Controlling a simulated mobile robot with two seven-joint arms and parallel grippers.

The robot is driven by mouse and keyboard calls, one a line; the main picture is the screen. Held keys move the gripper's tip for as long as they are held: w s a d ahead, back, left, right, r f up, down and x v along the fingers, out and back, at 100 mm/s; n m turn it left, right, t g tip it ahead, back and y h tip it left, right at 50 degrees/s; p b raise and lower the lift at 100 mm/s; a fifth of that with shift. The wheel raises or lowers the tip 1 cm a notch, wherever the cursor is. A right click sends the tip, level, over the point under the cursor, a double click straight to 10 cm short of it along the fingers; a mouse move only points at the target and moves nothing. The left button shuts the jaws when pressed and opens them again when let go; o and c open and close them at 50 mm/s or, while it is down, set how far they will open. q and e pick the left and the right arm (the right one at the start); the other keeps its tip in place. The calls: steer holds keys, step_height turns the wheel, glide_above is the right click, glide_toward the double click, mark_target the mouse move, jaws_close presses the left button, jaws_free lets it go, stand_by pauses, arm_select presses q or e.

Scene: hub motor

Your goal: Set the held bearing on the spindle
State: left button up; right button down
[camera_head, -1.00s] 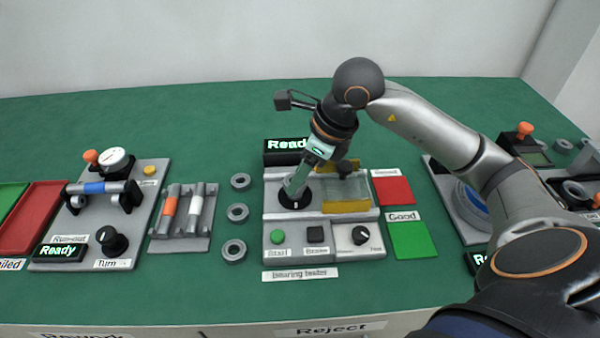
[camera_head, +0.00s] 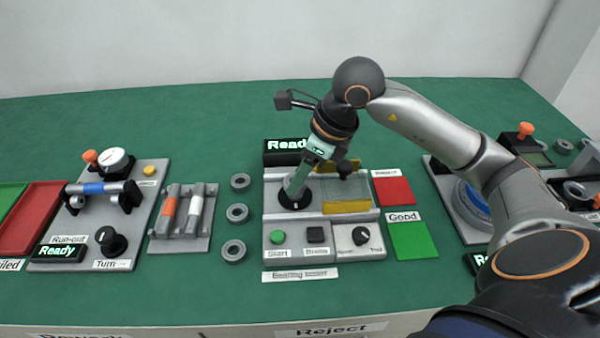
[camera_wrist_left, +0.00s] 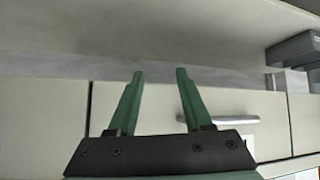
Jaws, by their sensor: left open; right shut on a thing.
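The bearing tester (camera_head: 275,215) stands in the middle of the table, with a round black spindle base (camera_head: 284,200) at its left. My right gripper (camera_head: 292,194) reaches down from the upper right, its green fingers tilted, with the tips right over that base. It is shut on the bearing, but the fingers and the small scale hide the bearing and the spindle, so I cannot tell whether they touch. My left gripper is out of the head view; in the left wrist view (camera_wrist_left: 160,75) its green fingers are apart with nothing between them, in front of pale cabinet fronts.
Several loose grey bearings (camera_head: 237,213) lie in a column left of the tester. A red pad (camera_head: 394,191) and a green pad (camera_head: 410,241) lie at its right. A run-out station (camera_head: 135,222) and a pin rack (camera_head: 165,246) stand farther left.

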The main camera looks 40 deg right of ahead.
steer(key=shift+f+b, duration=0.25)
steer(key=shift+b, duration=0.05)
stand_by(0.7)
steer(key=shift+f+b, duration=0.7)
steer(key=shift+f, duration=0.05)
stand_by(0.5)
stand_by(0.3)
jaws_free()
stand_by(0.5)
steer(key=shift+r+p, duration=2.75)
steer(key=shift+r, duration=0.8)
